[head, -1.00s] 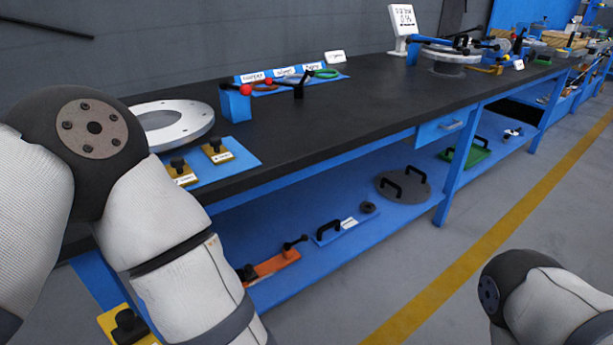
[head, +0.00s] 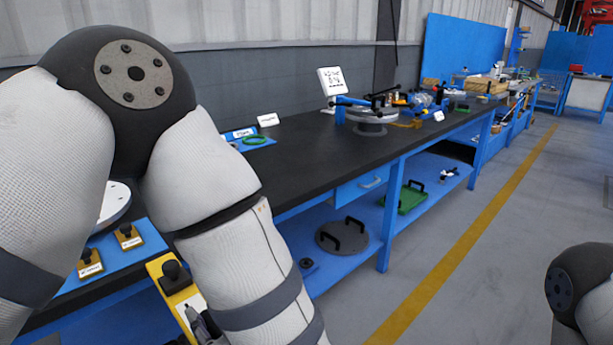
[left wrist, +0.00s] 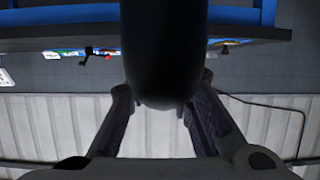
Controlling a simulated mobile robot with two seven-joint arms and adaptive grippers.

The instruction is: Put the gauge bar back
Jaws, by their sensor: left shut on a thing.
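A yellow bar (head: 159,268) with a black knob and a white label shows at the lower left of the head view, partly behind my left arm. I take it to be the gauge bar, but no readable label confirms this. My left gripper (head: 203,326) is mostly hidden there, shut on this yellow bar in front of the bench. In the left wrist view a large dark rounded part (left wrist: 165,55) stands at the fingers (left wrist: 160,108). My right gripper is out of view; only part of that arm shows.
Two yellow blocks with black knobs (head: 128,236) sit on a blue mat (head: 150,245) on the black bench (head: 310,160). A pale ring (head: 115,203) is half hidden behind my arm. The aisle is clear.

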